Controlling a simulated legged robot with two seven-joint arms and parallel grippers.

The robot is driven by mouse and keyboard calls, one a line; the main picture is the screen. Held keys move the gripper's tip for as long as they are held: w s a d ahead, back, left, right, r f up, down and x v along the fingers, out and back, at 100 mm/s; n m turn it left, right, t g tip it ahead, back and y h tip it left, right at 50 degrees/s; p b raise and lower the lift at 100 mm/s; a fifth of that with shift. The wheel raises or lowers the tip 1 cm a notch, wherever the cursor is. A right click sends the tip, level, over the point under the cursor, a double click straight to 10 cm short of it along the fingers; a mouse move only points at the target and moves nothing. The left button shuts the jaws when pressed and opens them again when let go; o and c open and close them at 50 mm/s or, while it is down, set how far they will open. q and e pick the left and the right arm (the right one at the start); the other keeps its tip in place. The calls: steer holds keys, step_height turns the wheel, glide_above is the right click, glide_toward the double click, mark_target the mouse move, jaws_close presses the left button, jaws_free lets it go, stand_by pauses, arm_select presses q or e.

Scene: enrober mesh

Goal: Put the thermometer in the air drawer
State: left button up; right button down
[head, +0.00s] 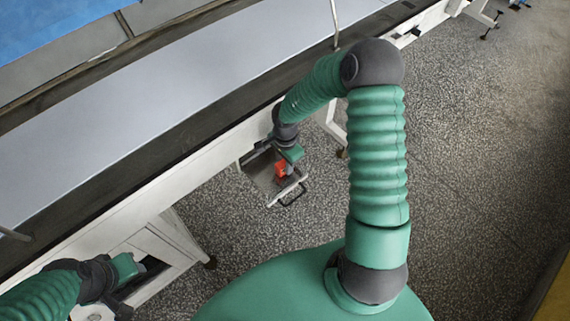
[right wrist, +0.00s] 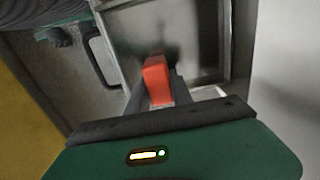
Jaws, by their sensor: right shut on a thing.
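The thermometer, an orange-red block (right wrist: 157,76), is between the two fingers of my right gripper (right wrist: 156,95), which is shut on it. In the head view the thermometer (head: 281,171) shows as a small red patch at my right gripper (head: 287,166), over the open drawer (head: 259,178). In the right wrist view the metal drawer (right wrist: 213,77) is a shallow, empty-looking tray behind the thermometer. I cannot tell whether the thermometer touches its floor. My left gripper (head: 126,284) is at lower left in the head view; its fingers are too unclear to judge.
A dark handle (head: 293,196) is on the drawer's front. The long white conveyor (head: 180,95) with a dark rail runs diagonally behind the drawer. A white cabinet (head: 160,245) stands near my left gripper. Speckled floor (head: 470,150) is open to the right.

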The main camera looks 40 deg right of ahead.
steer(key=c, duration=1.1)
jaws_free()
steer(key=shift+d, duration=0.1)
steer(key=shift+r, duration=0.2)
step_height(320, 180, up, 11)
steer(key=p, duration=0.4)
steer(key=shift+f, duration=0.1)
steer(key=shift+r, duration=0.45)
